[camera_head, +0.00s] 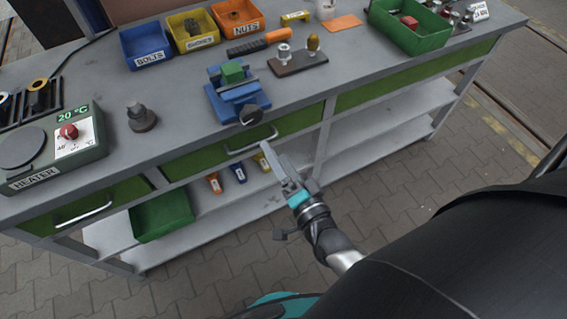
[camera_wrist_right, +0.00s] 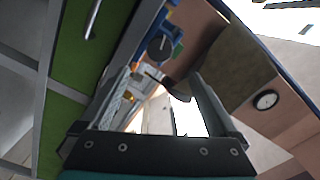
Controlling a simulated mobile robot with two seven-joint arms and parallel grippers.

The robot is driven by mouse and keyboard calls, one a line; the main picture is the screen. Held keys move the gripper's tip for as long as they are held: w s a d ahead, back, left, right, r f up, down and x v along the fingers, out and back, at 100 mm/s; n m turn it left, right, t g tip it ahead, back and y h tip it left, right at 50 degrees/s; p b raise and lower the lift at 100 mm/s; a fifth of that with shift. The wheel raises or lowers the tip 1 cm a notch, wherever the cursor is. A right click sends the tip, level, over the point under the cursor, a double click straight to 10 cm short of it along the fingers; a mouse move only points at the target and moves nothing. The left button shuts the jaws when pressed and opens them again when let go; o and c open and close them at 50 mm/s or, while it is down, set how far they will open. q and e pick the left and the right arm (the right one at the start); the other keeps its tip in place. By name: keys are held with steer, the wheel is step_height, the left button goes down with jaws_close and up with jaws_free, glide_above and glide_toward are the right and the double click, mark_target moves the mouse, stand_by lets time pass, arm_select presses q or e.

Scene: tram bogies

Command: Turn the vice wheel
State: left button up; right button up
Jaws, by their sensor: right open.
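The blue vice (camera_head: 238,98) stands at the front edge of the workbench with a green block (camera_head: 232,72) between its jaws. Its dark round wheel (camera_head: 250,115) faces the front, over the drawer; the wheel also shows beyond the fingertips in the right wrist view (camera_wrist_right: 160,48). My right gripper (camera_head: 277,162) is in front of the bench, lower than the wheel and apart from it. In the right wrist view its two fingers (camera_wrist_right: 160,76) are spread with nothing held between them. My left gripper is not in view.
The workbench (camera_head: 190,100) carries a heater (camera_head: 50,150) at left, a dark pedestal part (camera_head: 140,117), bins of bolts (camera_head: 146,45), bushes and nuts, and a green tray (camera_head: 410,28) at right. Green drawers with handles (camera_head: 250,141) lie under the top. Paved floor is free in front.

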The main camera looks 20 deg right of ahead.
steer(key=shift+s, duration=1.05)
